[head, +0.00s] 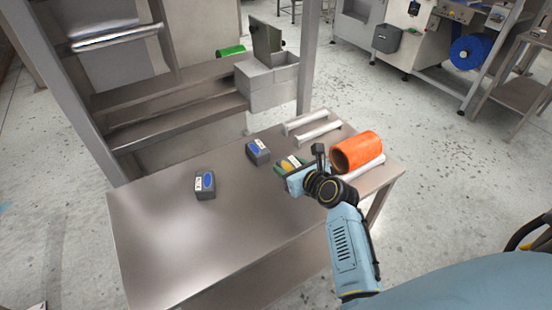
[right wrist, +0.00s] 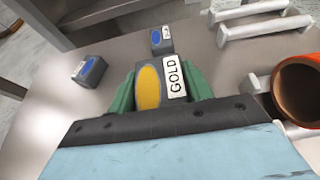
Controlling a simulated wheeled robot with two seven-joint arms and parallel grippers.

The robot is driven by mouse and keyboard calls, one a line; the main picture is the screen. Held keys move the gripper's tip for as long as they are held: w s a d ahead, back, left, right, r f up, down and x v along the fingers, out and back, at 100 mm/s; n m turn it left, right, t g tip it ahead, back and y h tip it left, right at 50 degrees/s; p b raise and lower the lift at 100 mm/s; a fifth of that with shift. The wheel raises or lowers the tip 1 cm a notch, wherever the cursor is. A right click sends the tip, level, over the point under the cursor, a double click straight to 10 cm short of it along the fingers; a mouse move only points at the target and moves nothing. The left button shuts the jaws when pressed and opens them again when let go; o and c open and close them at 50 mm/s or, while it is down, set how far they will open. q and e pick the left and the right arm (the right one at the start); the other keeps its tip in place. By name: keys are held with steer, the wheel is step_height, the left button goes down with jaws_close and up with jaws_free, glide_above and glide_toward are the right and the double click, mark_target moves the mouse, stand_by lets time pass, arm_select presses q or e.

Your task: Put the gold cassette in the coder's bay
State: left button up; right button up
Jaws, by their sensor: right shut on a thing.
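The gold cassette (right wrist: 149,88) is a dark block with a yellow oval and a white label reading GOLD. In the right wrist view it sits between the green fingers of my right gripper (right wrist: 160,92), which is shut on it. In the head view the right gripper (head: 291,167) is over the right part of the steel table, with the cassette (head: 293,161) partly hidden by it. I cannot tell whether the cassette touches the table. No coder's bay can be made out for certain. My left gripper is out of view.
An orange roll (head: 370,146) lies by white bars (head: 320,133) at right. A grey box (head: 270,88) with a raised panel stands behind. The table's front left is clear.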

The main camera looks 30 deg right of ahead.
steer(key=shift+r, duration=0.5)
arm_select(q)
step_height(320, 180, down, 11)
steer(key=b, duration=1)
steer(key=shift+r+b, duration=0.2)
steer(key=shift+b, duration=0.15)
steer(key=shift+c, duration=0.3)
arm_select(e)
steer(key=s+a+r+n+g+y, duration=0.1)
steer(key=s+a+r+n+y, duration=0.3)
steer(key=s+a+r+y, duration=0.1)
steer(key=s+a+r, duration=0.1)
steer(key=s+a, duration=0.1)
steer(key=a, duration=0.1)
steer(key=shift+s+a+n+g, duration=0.25)
steer(key=shift+a+n+g, duration=0.1)
steer(key=shift+n+g, duration=0.05)
